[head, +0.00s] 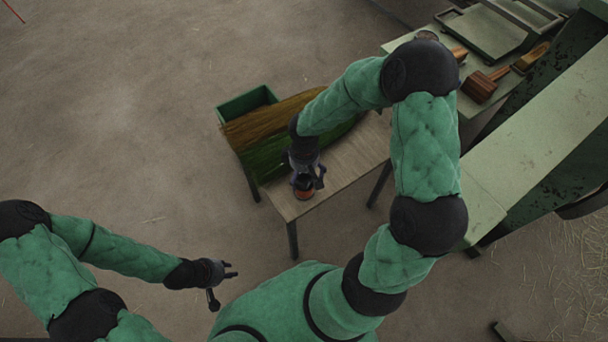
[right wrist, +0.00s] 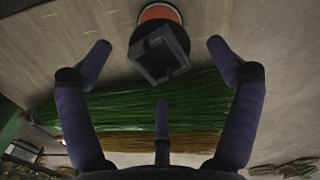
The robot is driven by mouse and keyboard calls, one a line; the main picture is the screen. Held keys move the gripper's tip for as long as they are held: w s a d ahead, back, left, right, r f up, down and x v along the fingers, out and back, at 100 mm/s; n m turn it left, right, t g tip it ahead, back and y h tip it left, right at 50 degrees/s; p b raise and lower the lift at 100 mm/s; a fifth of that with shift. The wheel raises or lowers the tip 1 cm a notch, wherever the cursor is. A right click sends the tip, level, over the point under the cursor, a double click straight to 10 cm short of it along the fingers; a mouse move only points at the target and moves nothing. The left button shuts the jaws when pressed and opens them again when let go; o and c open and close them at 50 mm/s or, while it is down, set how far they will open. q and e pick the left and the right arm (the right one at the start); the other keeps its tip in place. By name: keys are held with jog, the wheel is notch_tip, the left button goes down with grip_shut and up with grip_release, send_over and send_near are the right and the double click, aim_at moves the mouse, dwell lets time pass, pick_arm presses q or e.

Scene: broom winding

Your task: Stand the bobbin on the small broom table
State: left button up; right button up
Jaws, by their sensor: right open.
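The bobbin (head: 303,194), with an orange-red band and dark parts, stands on the small wooden broom table (head: 345,165) near its front edge. In the right wrist view the bobbin (right wrist: 160,14) shows an orange disc, with a dark grey square-framed part nearer the camera. My right gripper (head: 305,178) is open just above and around the bobbin's top in the head view. In the right wrist view its spread fingers (right wrist: 160,60) lie either side of the grey part, with visible gaps. My left gripper (head: 222,284) is open and empty, away from the table at lower left.
A green bin (head: 245,102) stands at the table's left end, beside brown (head: 265,121) and green (head: 268,156) bristle bundles. A back bench (head: 465,100) carries wooden blocks (head: 480,86) and brushes. A large green machine (head: 535,150) stands at right. The floor at left is clear.

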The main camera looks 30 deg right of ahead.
aim_at(304, 181)
pick_arm(q)
notch_tip(304, 181, up, 4)
jog(key=p, duration=0.3)
jog(key=shift+r, duration=0.15)
pick_arm(e)
notch_tip(304, 181, up, 10)
jog(key=shift+f, duration=0.25)
